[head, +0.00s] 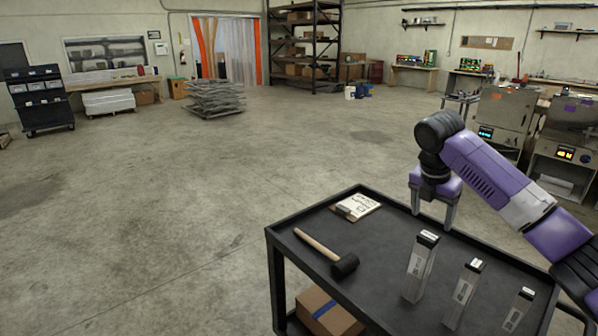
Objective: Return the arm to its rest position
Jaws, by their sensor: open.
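My arm is purple, grey and black and reaches in from the right edge of the head view. My gripper (433,212) points down just beyond the far right edge of a black cart (290,228). Its two grey fingers are apart and nothing shows between them. The exact height of the fingertips above the cart top is hard to tell.
The cart top holds a clipboard (357,207), a mallet (330,254) and three upright metal blocks with black tops, the tallest (420,267) at left. A cardboard box (328,312) sits on the lower shelf. Machines (503,122) stand behind my arm. Open floor lies left.

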